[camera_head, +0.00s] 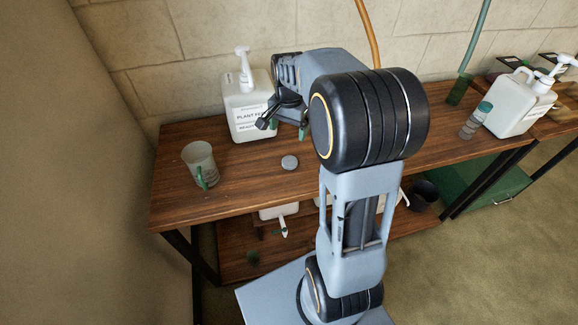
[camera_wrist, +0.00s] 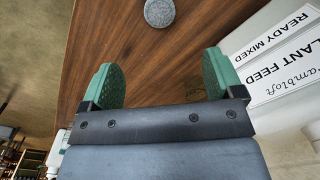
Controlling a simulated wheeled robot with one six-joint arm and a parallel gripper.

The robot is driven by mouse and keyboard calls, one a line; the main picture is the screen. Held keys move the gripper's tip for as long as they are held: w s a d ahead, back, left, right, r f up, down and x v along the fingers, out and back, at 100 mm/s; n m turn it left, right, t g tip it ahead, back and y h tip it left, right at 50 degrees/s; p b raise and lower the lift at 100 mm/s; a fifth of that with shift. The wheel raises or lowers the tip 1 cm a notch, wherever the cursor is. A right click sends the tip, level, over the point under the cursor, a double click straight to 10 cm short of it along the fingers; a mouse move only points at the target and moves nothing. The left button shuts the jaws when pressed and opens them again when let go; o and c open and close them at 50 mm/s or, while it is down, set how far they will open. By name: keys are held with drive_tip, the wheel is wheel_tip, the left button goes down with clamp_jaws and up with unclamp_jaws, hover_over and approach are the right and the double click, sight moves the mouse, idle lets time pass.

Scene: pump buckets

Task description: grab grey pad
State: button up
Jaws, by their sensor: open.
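The grey pad (camera_head: 289,162) is a small round disc lying flat on the wooden table top, in front of the plant feed bottle. In the wrist view the pad (camera_wrist: 159,13) is near the top edge, slightly cut off, ahead of the space between the fingers. My gripper (camera_wrist: 160,80) has green finger pads set wide apart with nothing between them. In the head view my gripper (camera_head: 285,124) is above the table, behind the pad and beside the bottle, partly hidden by my wrist.
A white plant feed pump bottle (camera_head: 245,120) stands close to my gripper. A mug with a green handle (camera_head: 200,160) stands on the left. Another white pump bottle (camera_head: 515,108) and a small clear bottle (camera_head: 474,124) are far right. The table around the pad is clear.

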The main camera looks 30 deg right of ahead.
hover_over(290, 161)
drive_tip(key=shift+m, duration=0.3)
wheel_tip(290, 161, down, 8)
drive_tip(key=shift+w+a+f+b, duration=0.1)
drive_tip(key=shift+f+b, duration=0.05)
drive_tip(key=shift+b, duration=0.25)
drive_tip(key=shift+f, duration=3)
drive_tip(key=c, duration=1)
